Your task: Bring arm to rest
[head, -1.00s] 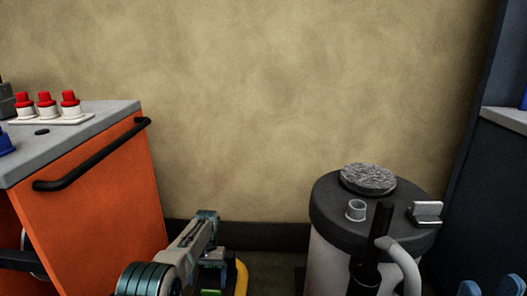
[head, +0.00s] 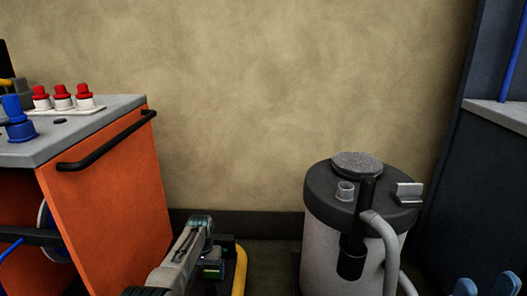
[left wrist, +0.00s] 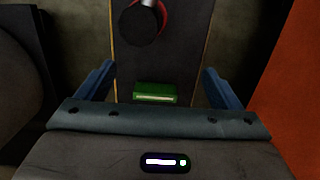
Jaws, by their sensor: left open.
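My left arm (head: 185,262) comes up from the bottom of the head view, between an orange cart and a grey canister. Its gripper cannot be clearly made out there. In the left wrist view the left gripper (left wrist: 158,70) shows two blue fingers spread wide apart with nothing held between them. My right gripper (head: 487,286) shows at the bottom right edge of the head view only as two blue fingertips, set apart with nothing visible between them; the rest of it is cut off.
The orange cart (head: 110,190) with a black handle stands left, red-capped bottles (head: 62,98) and a blue item (head: 17,122) on top. The canister (head: 335,250) with black lid and hose stands right of the left arm. A dark cabinet (head: 480,180) is far right.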

